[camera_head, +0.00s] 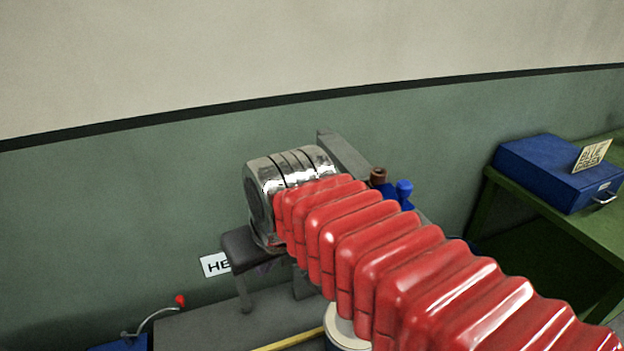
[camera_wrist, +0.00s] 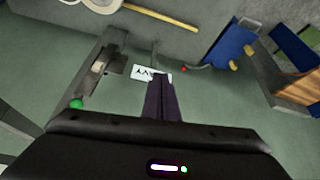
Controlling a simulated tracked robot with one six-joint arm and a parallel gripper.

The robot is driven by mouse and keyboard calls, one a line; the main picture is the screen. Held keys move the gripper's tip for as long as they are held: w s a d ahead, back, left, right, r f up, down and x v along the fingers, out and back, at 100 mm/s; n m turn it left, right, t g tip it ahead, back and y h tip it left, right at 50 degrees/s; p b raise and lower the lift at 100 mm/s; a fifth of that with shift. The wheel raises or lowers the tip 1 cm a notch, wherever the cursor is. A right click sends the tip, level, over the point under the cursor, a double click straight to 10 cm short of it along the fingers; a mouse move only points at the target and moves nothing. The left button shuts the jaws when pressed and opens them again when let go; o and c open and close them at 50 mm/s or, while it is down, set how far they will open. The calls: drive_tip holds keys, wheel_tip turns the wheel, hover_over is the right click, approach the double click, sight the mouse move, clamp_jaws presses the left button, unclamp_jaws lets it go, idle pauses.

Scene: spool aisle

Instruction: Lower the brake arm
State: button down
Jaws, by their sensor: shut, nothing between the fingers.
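A thin curved lever with a red knob (camera_head: 180,300) rises from a blue unit at the lower left of the head view. The red knob also shows in the wrist view (camera_wrist: 184,69), beyond and right of my fingers. A grey bar with a green knob (camera_wrist: 76,103) lies left of my gripper in the wrist view. I cannot tell which of these is the brake arm. My gripper (camera_wrist: 160,78) is shut and empty, its dark fingers pressed together, apparently touching neither knob. In the head view my own red-sleeved arm hides much of the middle.
A white sign (camera_wrist: 150,73) lies just past my fingertips in the picture. A blue unit (camera_wrist: 230,45) with yellowish knobs is at right. A yellow rod (camera_wrist: 160,17) is at the top. A blue case (camera_head: 555,172) sits on a green bench (camera_head: 590,228); the green wall closes off the back.

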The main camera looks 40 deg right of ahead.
drive_tip(key=w+d+r+m, duration=0.1)
drive_tip(key=w+d+r, duration=0.2)
drive_tip(key=w+d, duration=0.2)
drive_tip(key=w+d+r+m+g, duration=0.1)
drive_tip(key=w+d+r, duration=0.2)
drive_tip(key=w+d, duration=0.3)
drive_tip(key=w+d+r+m+g+h, duration=0.1)
drive_tip(key=w+d+r+m, duration=0.1)
drive_tip(key=w+d, duration=0.4)
drive_tip(key=d+r, duration=0.1)
drive_tip(key=d, duration=0.4)
drive_tip(key=shift+d, duration=0.1)
wheel_tip(320, 180, down, 9)
drive_tip(key=shift+s+a+f, duration=0.2)
drive_tip(key=shift+s, duration=0.2)
idle(0.3)
drive_tip(key=s, duration=0.3)
drive_tip(key=s+a+f, duration=0.1)
drive_tip(key=shift+s+a, duration=0.1)
drive_tip(key=shift+s, duration=0.2)
